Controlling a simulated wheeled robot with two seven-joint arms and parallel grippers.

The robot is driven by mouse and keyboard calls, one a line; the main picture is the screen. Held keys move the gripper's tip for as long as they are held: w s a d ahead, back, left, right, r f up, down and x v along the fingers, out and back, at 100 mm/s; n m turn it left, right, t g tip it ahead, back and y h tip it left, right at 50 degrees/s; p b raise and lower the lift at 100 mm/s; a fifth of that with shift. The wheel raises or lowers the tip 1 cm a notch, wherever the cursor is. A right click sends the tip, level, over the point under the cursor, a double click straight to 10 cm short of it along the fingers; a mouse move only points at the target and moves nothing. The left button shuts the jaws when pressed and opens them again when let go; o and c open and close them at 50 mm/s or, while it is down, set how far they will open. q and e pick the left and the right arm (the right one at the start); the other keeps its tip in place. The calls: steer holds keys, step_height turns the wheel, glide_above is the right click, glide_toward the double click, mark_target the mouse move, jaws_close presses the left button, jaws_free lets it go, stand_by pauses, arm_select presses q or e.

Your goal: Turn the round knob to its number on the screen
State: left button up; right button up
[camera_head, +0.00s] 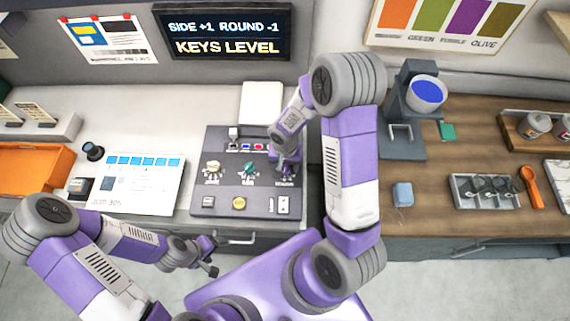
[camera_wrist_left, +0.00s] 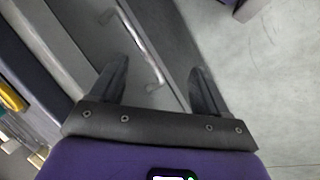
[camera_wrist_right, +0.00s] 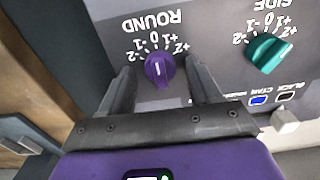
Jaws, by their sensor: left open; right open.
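The screen (camera_head: 225,34) reads "SIDE +1 ROUND -1" and "KEYS LEVEL". The round knob (camera_wrist_right: 160,70) is purple, under the label ROUND with marks from -2 to +2, seen upside down in the right wrist view. Its white line seems to point near 0. My right gripper (camera_wrist_right: 160,85) is open, with its fingers on either side of the knob; I cannot tell whether they touch it. In the head view this gripper (camera_head: 286,164) is over the right part of the control panel (camera_head: 226,200) and mostly hides the knob. My left gripper (camera_head: 211,257) is open and empty, low before the drawer.
The teal side knob (camera_wrist_right: 268,54) sits beside the round knob, and a cream knob (camera_head: 212,167) is further left. Small buttons and switches line the panel. A drawer handle (camera_wrist_left: 142,45) is near my left gripper.

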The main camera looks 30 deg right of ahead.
steer(key=shift+c, duration=0.3)
steer(key=c, duration=1)
steer(key=shift+o, duration=0.2)
steer(key=shift+n, duration=0.4)
steer(key=shift+n+b, duration=0.6)
steer(key=shift+n, duration=0.3)
steer(key=shift+n+b, duration=0.5)
steer(key=shift+n, duration=1.2)
steer(key=o, duration=1)
